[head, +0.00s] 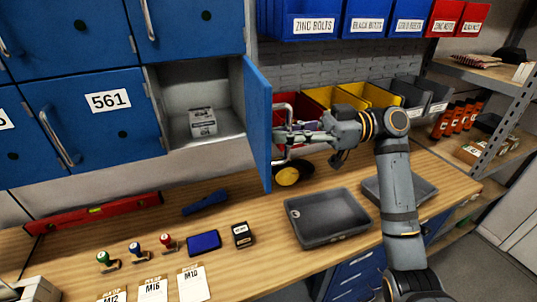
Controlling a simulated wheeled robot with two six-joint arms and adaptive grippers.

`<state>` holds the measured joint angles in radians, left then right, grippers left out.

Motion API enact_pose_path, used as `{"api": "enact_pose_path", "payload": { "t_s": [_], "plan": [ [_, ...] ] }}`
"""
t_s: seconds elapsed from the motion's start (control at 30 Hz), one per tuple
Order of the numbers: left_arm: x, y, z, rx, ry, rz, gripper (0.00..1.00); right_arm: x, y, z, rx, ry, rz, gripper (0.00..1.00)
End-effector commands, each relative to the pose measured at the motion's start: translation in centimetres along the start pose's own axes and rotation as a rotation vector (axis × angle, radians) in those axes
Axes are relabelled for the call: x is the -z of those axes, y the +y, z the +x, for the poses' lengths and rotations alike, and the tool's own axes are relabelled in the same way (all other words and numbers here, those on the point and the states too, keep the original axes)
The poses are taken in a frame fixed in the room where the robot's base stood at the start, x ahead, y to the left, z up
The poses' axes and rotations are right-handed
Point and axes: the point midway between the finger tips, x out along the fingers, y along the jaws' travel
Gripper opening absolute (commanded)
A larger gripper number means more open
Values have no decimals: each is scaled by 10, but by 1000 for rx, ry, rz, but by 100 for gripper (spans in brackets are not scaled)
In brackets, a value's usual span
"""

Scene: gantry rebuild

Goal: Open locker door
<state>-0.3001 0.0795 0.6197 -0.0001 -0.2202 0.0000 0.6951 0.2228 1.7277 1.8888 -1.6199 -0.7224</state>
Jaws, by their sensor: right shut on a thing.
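A blue locker door (257,125) stands wide open, swung out to the right of its compartment and seen nearly edge-on. The open compartment (170,100) is grey inside and holds a small labelled box (202,122). My right gripper (286,134) is at the far side of the door and is shut on the door's metal handle (279,150). The fingertips are small in the picture and partly mixed with the handle. My left gripper is not in view.
Below, the wooden bench (270,235) carries a grey tray (327,217), a red level (95,212), stamps and a blue pad (204,242). Coloured bins (370,95) stand behind my right arm.

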Motion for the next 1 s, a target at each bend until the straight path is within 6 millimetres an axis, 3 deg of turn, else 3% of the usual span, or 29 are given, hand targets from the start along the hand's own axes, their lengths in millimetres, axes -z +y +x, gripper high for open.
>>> {"api": "enact_pose_path", "payload": {
  "t_s": [0.3, 0.33, 0.5, 0.83, 1.0],
  "plan": [
    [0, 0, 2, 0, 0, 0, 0, 0, 0, -3, 1, -3, 4, 0],
    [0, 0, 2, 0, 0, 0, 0, 0, 0, -3, 1, -3, 4, 9],
    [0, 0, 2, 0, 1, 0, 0, 0, 0, -2, 1, -3, 3, 32],
    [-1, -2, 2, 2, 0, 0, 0, 0, 0, -5, 0, -3, 3, 33],
    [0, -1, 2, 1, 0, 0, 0, -1, 1, -32, -5, -7, 6, 33]
  ]
}}
